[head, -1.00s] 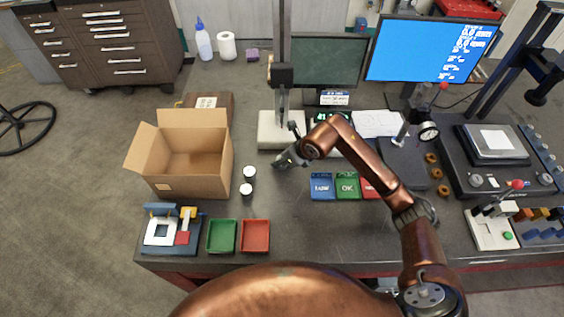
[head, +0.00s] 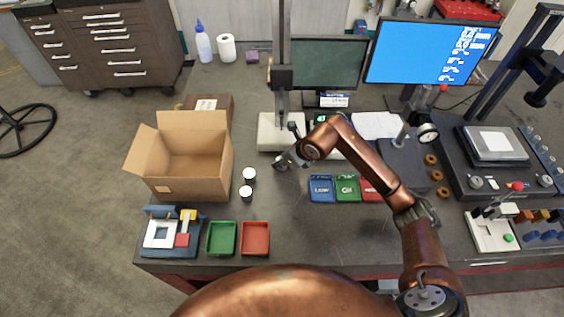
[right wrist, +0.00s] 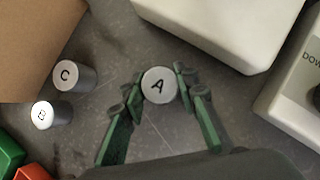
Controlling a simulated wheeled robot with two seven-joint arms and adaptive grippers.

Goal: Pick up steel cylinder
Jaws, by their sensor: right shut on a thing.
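A steel cylinder marked A (right wrist: 159,86) stands between the two fingers of my right gripper (right wrist: 158,92) in the right wrist view. The fingers touch its sides, and the gripper is shut on it. In the head view my right gripper (head: 282,163) is low over the table, right of the cardboard box, and hides the cylinder. Two more steel cylinders stand beside the box: one marked C (right wrist: 68,75), also in the head view (head: 249,174), and one with a letter I cannot read surely (right wrist: 46,114), nearer the front (head: 246,193). My left gripper is not in view.
An open cardboard box (head: 190,186) stands at left. Green (head: 221,238) and red (head: 255,238) trays lie at the front. A white stand base (head: 268,132) is just behind my gripper. Blue LOW (head: 321,188) and green OK (head: 347,187) bins lie right. The table between is clear.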

